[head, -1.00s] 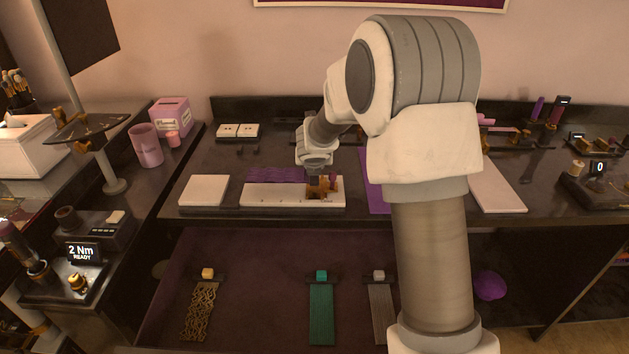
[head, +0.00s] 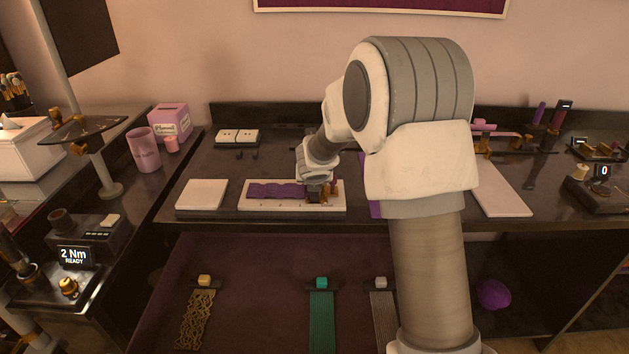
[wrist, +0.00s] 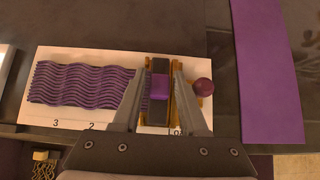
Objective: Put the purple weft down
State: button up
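The purple weft (head: 283,190) lies along the long white board (head: 250,206). In the wrist view the wavy purple weft (wrist: 88,84) spreads left over the white board (wrist: 75,113), which has printed numbers along its near edge. Its purple block (wrist: 159,86) sits on a dark bar in a brass-coloured holder (wrist: 153,118) at the board's right end. My gripper (wrist: 161,78) has its fingers on either side of the block, with visible gaps. In the head view my gripper (head: 318,192) is low over the board's right end, and its fingertips are hard to make out.
A round dark-purple knob (wrist: 203,87) is right of the fingers. A purple strip (wrist: 268,70) lies further right. A blank white pad (head: 202,195) is left of the board. Below the table edge hang gold (head: 197,318), teal (head: 321,320) and grey (head: 382,318) wefts.

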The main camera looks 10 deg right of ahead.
jog(key=shift+r, duration=0.25)
jog(key=s+d+r+m+g+h+p, duration=0.1)
jog(key=s+d+r+m+p, duration=0.15)
jog(key=s+r+m, duration=0.75)
jog(key=s+d+r+m+h+p, duration=0.1)
jog(key=s+d+r+m, duration=0.2)
jog(key=s+r+m, duration=0.65)
jog(key=s+a+m+g+y, duration=0.1)
jog(key=s+a+m+y, duration=0.1)
jog(key=s+m, duration=0.5)
jog(key=s+a+f+m+g+y, duration=0.1)
jog(key=s+a+m, duration=0.2)
jog(key=s+m, duration=0.4)
jog(key=s, duration=0.7)
jog(key=shift+a+f+y, duration=0.25)
jog(key=shift+f+y, duration=0.05)
jog(key=shift+y, duration=0.1)
